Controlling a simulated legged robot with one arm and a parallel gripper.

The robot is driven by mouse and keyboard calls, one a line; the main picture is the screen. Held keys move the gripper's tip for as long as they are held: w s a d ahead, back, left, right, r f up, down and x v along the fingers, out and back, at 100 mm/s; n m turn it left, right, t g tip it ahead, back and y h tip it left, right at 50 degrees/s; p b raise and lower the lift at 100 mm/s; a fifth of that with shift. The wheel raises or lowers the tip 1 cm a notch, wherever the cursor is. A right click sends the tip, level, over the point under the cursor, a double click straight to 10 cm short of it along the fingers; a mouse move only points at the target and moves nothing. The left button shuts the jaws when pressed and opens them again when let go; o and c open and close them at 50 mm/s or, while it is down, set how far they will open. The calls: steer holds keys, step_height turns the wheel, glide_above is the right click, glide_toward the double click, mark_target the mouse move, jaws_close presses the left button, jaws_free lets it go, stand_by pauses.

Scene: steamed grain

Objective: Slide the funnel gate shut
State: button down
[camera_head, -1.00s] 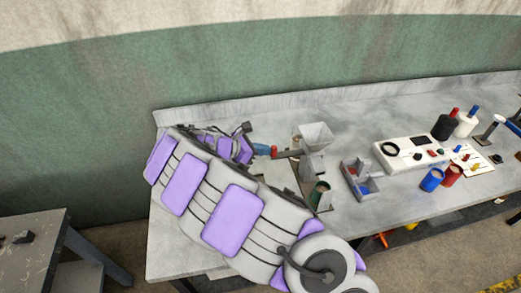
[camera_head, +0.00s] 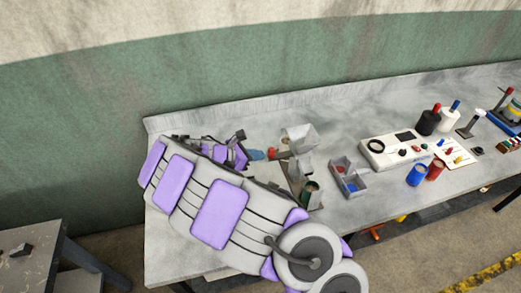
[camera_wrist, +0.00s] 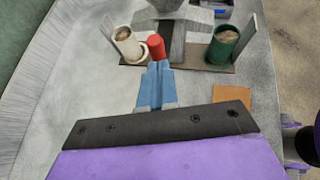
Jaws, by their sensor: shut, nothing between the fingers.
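The grey funnel (camera_head: 301,137) stands on the bench and looks slightly tilted in the head view. Its lower part shows at the top of the wrist view (camera_wrist: 180,9). The red gate knob (camera_head: 272,153) is on the funnel's left side. In the wrist view the red knob (camera_wrist: 156,47) is right in front of my fingertips. My gripper (camera_wrist: 157,68) is shut and empty, its blue fingers at or touching the knob; I cannot tell if there is a gap. The blue fingers also show in the head view (camera_head: 256,154). The gate plate itself is hidden.
A white mug (camera_wrist: 128,45) and a green mug (camera_wrist: 223,45) stand on either side of the funnel's base. A divided grey tray (camera_head: 347,178), a white console (camera_head: 400,150) and blue and red cups are further right. The bench's front-left surface is largely behind my arm.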

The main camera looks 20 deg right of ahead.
steer(key=p+v, duration=0.1)
steer(key=v, duration=1)
steer(key=shift+a+f, duration=0.15)
steer(key=shift+a, duration=0.05)
